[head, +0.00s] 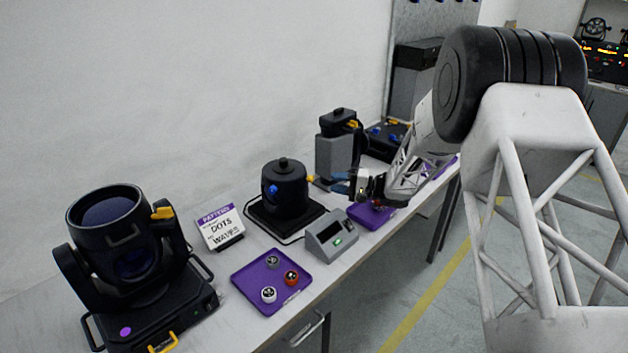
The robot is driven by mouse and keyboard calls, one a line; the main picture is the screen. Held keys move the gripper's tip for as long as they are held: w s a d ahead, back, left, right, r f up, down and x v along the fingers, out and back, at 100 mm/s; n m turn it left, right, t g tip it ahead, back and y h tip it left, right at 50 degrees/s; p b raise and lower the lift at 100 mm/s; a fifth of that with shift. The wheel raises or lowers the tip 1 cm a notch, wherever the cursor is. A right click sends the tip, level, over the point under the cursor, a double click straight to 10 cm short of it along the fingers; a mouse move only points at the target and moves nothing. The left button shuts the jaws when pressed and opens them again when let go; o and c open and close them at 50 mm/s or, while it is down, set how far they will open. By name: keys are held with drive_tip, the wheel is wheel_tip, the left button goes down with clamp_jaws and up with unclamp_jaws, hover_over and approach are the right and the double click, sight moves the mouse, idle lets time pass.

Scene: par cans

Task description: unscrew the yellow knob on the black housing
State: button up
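A large black lamp housing (108,225) stands at the left on a black base, with a yellow knob (162,213) on its upper right side. A smaller black cylindrical housing (285,187) with a blue lens stands mid-bench, with a small yellow part (311,179) at its right. A black housing on a grey block (335,155) farther back also carries a yellow knob (352,124). I cannot tell which one the task means. My gripper (342,182) is over the bench right of the cylindrical housing, in front of the grey block. Its fingertips are small and their gap is unclear.
A purple tray (250,285) holds a red-sided knob and two pale ones. Another purple tray (378,217) lies below my gripper. A sign (219,227) stands near the wall. The bench's front edge is close.

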sight(311, 179)
drive_tip(key=shift+a, duration=0.15)
drive_tip(key=x, duration=0.7)
drive_tip(key=shift+a, duration=0.25)
drive_tip(key=shift+w, duration=0.1)
drive_tip(key=c, duration=0.6)
drive_tip(key=shift+c, duration=0.2)
